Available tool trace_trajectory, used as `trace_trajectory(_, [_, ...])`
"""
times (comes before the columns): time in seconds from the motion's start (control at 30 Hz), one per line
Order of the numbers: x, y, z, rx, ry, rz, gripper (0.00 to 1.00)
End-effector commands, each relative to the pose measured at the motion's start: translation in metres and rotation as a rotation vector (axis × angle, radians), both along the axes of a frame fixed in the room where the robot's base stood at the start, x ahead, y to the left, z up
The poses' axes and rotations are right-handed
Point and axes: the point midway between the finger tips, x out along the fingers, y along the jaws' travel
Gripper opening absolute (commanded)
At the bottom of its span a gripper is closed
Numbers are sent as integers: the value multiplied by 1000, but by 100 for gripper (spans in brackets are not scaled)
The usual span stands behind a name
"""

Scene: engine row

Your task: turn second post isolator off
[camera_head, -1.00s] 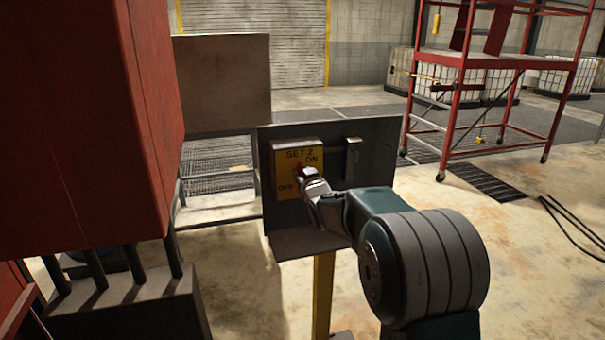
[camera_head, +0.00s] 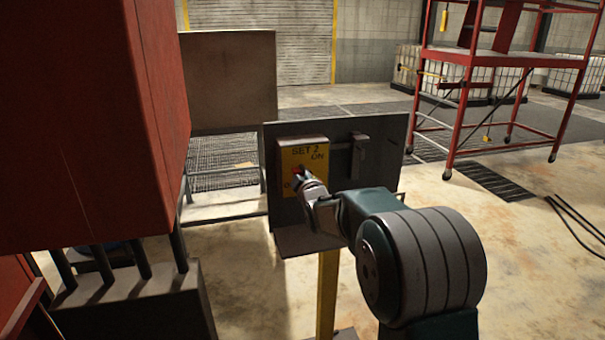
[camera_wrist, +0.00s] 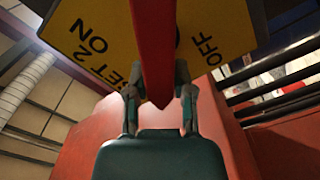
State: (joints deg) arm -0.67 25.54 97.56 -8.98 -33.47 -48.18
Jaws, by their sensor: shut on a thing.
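The second post isolator (camera_head: 303,152) is a yellow plate marked SET 2 with ON at its upper right and OFF at its lower left, partly covered in the head view. Its red handle (camera_head: 297,170) shows as a small spot at my fingertips. My gripper (camera_head: 302,178) reaches it from the right front. In the wrist view, my gripper (camera_wrist: 156,85) has a finger on each side of the long red handle (camera_wrist: 154,45) and is shut on it. There the handle points between the ON and OFF words on the yellow plate (camera_wrist: 85,40). The handle's base is partly hidden.
The plate is on a grey panel (camera_head: 375,172) on a yellow post (camera_head: 326,292). A large red housing (camera_head: 90,130) stands close at left. A red scaffold (camera_head: 520,62) stands back right. Open floor (camera_head: 530,270) lies at right.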

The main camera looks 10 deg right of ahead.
Motion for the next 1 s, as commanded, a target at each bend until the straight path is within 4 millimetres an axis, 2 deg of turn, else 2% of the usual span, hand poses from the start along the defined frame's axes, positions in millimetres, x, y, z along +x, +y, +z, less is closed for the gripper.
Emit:
trace_trajectory(0.5, [-1,7,-15,-438,-39,4,0])
trace_trajectory(1.0, [-1,7,-21,-608,-52,6,0])
